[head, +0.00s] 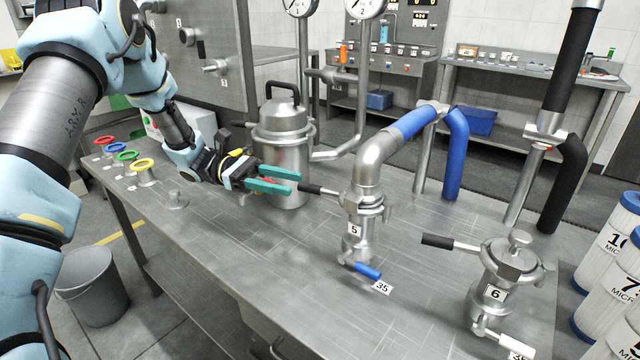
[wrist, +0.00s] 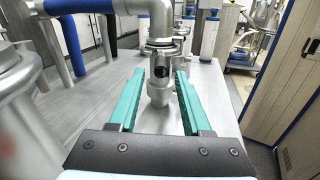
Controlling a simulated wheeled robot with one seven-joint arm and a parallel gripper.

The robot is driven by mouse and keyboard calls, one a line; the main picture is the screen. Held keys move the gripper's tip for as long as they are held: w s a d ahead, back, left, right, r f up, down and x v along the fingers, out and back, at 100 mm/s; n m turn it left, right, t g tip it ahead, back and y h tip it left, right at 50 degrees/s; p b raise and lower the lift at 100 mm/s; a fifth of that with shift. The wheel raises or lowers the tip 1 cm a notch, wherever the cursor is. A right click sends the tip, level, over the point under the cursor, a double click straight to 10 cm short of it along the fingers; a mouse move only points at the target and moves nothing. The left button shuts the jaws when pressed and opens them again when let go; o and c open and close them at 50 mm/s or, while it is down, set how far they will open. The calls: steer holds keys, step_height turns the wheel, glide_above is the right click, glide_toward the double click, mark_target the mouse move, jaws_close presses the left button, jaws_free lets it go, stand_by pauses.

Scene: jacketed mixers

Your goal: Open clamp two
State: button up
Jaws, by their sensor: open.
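No clamp in view carries a readable label two. The clamp on the fitting marked 5 (head: 368,203) joins a steel elbow to a short upright body; its black-tipped handle (head: 318,189) points left toward my gripper. My gripper (head: 297,182) has two teal fingers, spread apart with nothing held. The handle's tip lies just beyond the fingertips. In the wrist view my gripper (wrist: 161,75) is open, with the handle's dark round end (wrist: 161,72) showing end-on between the fingertips. Another clamp, on the fitting marked 6 (head: 512,258), has a black-tipped handle pointing left.
A lidded steel vessel (head: 283,135) stands just behind my gripper. A blue valve lever (head: 362,270) sits low on fitting 5. Coloured rings (head: 128,155) stand at the table's left. The steel table (head: 270,260) is clear in front of my gripper. Blue hose (head: 455,150) runs behind.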

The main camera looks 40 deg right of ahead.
mark_target(319, 190)
steer(key=p+x, duration=0.2)
steer(key=x, duration=0.5)
steer(key=shift+s+d, duration=0.15)
steer(key=shift+s, duration=0.25)
jaws_close()
stand_by(1.0)
